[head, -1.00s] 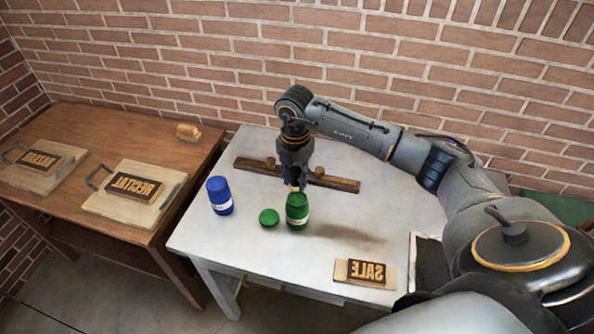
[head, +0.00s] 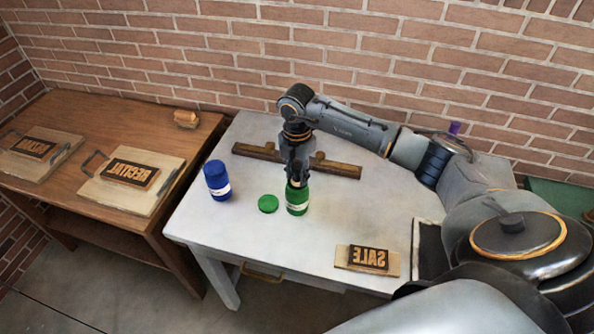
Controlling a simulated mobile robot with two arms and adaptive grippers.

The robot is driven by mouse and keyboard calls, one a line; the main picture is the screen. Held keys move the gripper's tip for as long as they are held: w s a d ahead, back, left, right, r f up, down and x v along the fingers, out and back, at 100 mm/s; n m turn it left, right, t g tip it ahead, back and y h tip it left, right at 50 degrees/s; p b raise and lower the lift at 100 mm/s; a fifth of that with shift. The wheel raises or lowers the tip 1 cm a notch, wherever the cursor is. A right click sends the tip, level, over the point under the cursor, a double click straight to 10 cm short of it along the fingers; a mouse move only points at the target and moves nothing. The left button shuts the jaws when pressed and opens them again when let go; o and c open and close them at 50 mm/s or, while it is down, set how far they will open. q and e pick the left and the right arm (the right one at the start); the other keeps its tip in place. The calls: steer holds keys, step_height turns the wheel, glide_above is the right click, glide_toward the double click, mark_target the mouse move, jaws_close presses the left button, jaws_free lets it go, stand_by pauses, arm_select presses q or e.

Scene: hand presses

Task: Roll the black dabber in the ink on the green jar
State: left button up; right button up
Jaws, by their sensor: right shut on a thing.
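The green jar (head: 297,203) stands upright on the white table, its mouth under my right gripper. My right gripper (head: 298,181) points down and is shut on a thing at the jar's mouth. That thing is mostly hidden by the fingers and the jar, so I cannot make out the black dabber's head or the ink. A round green lid (head: 268,204) lies flat on the table just left of the jar. My left gripper is not in view.
A blue jar (head: 217,181) stands left of the lid. A wooden rack (head: 335,168) lies behind the green jar. A SALE block (head: 367,258) is at the front right. A brown table (head: 100,125) with two lettered blocks adjoins on the left. The white table's middle right is clear.

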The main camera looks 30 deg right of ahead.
mark_target(297, 166)
stand_by(0.4)
steer(key=shift+s+f+b, duration=0.1)
steer(key=shift+f+b, duration=0.25)
steer(key=shift+f, duration=0.1)
stand_by(1.3)
steer(key=shift+r+p, duration=1.45)
steer(key=shift+r, duration=0.6)
